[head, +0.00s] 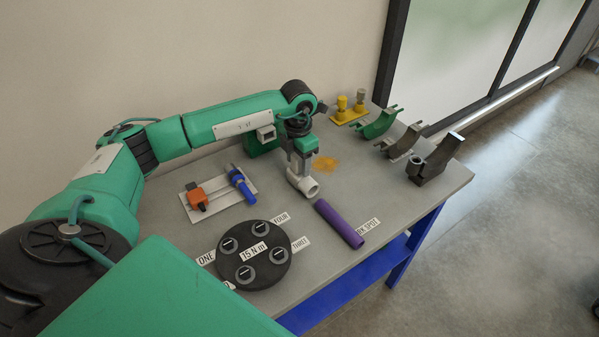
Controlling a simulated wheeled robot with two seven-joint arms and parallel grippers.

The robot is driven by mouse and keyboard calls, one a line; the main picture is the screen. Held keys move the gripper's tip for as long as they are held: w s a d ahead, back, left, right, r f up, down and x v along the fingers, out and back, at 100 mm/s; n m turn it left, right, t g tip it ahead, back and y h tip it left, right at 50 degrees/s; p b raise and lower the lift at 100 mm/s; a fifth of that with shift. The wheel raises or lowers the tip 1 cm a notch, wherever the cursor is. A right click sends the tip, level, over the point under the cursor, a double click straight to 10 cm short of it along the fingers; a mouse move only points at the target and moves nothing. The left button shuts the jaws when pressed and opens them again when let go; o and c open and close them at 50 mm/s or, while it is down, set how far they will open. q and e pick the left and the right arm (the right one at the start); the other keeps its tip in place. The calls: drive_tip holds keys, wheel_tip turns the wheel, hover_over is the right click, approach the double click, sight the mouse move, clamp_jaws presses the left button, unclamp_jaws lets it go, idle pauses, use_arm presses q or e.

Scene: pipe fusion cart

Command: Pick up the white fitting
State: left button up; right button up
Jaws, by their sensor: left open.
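The white fitting (309,187) is a short pipe elbow or tee on the grey cart top, near the middle of the head view. My left gripper (301,171) points down directly over it, with its fingers at the fitting's upper part. The gripper is open. The fingers hide part of the fitting, and I cannot tell whether they touch it. My right gripper does not show.
A purple pipe (339,223) lies just right of the fitting. A black round plate (254,255) lies in front. An orange-and-blue clamp plate (219,195) sits left. Curved brackets (404,142) and yellow fittings (343,108) stand at the back right.

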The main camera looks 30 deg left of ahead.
use_arm(q)
drive_tip(key=c, duration=1.1)
clamp_jaws()
drive_tip(key=shift+r, duration=0.15)
